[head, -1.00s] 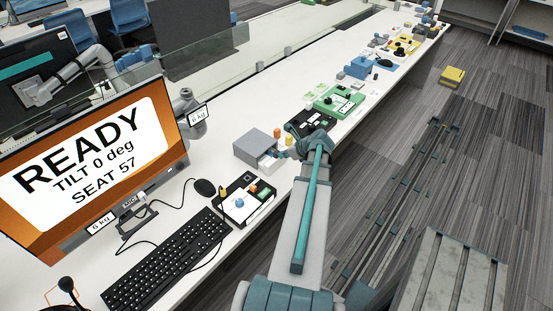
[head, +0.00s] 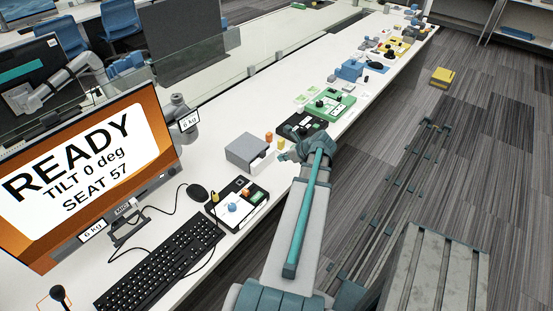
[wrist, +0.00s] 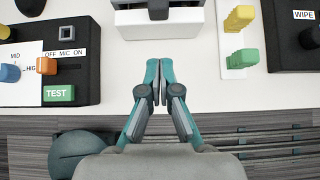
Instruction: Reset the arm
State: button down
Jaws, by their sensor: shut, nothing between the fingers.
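My gripper (wrist: 155,80) is shut and empty in the wrist view. Its fingertips are above the front edge of the white desk (wrist: 118,92), just in front of a grey-white box (wrist: 162,25) and apart from it. In the head view my arm reaches forward along the desk's right edge. My gripper (head: 284,156) is small there, close to the grey box (head: 245,150), and its fingertips are hard to make out.
A black panel (wrist: 78,50) with an orange switch and a green TEST button lies left. Yellow and green pieces (wrist: 240,40) and a black WIPE box (wrist: 290,35) stand right. A monitor (head: 85,175) reads READY, TILT 0 deg, SEAT 57.

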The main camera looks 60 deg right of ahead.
jog(key=b+v, duration=0.1)
jog(key=v, duration=0.5)
dwell(0.3)
jog(key=p, duration=0.3)
send_near(264, 157)
notch_tip(264, 157, down, 4)
jog(key=w, duration=0.2)
jog(key=w+d+b, duration=0.1)
jog(key=w, duration=0.1)
jog(key=shift+f, duration=0.1)
jog(key=shift+a, duration=0.25)
jog(key=shift+s+d, duration=0.15)
jog(key=shift+s, duration=0.5)
